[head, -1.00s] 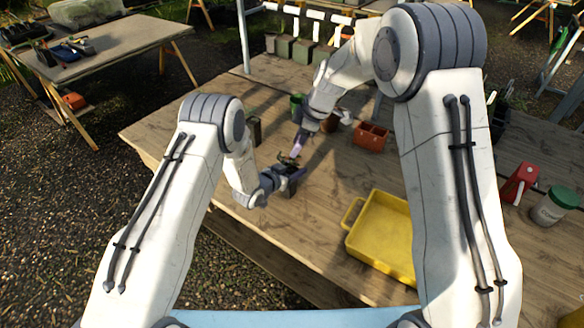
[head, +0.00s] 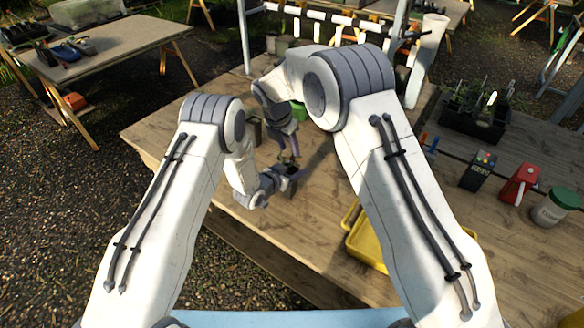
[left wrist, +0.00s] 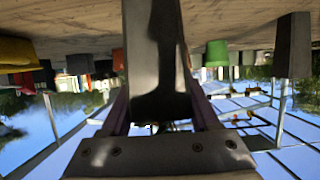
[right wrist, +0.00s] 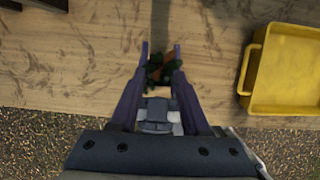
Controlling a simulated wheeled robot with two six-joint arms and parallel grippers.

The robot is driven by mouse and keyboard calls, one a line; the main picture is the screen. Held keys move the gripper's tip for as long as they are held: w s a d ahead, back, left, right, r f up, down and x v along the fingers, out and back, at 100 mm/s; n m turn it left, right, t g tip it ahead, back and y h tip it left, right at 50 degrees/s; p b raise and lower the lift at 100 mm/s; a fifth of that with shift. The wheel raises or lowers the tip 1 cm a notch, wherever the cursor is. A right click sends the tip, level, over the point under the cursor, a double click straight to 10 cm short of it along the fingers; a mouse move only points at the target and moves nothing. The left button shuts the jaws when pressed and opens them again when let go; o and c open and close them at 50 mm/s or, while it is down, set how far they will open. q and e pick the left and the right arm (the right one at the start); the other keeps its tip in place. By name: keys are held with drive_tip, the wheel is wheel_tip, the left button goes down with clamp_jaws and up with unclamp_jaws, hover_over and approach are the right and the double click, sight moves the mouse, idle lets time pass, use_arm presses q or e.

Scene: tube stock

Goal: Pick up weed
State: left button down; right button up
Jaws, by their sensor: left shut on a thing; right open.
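My left gripper (head: 284,178) is shut on a small dark pot (head: 291,170), which fills the middle of the left wrist view (left wrist: 152,50). Green leaves (right wrist: 160,66) and brownish soil show at the pot's top in the right wrist view; I cannot tell which leaves are the weed. My right gripper (head: 284,152) points down just above the pot. In the right wrist view its open fingers (right wrist: 161,50) stand on either side of the leaves, with no clear contact.
A yellow tray (head: 366,244) lies to the right, partly behind my right arm. A green pot (head: 299,111) and a dark pot (head: 254,131) stand behind the grippers. A seedling tray (head: 474,117), a red object (head: 520,184) and a jar (head: 555,206) are far right.

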sight(292, 157)
drive_tip(key=x, duration=0.5)
drive_tip(key=shift+d+f, duration=0.1)
drive_tip(key=shift+f, duration=0.2)
clamp_jaws()
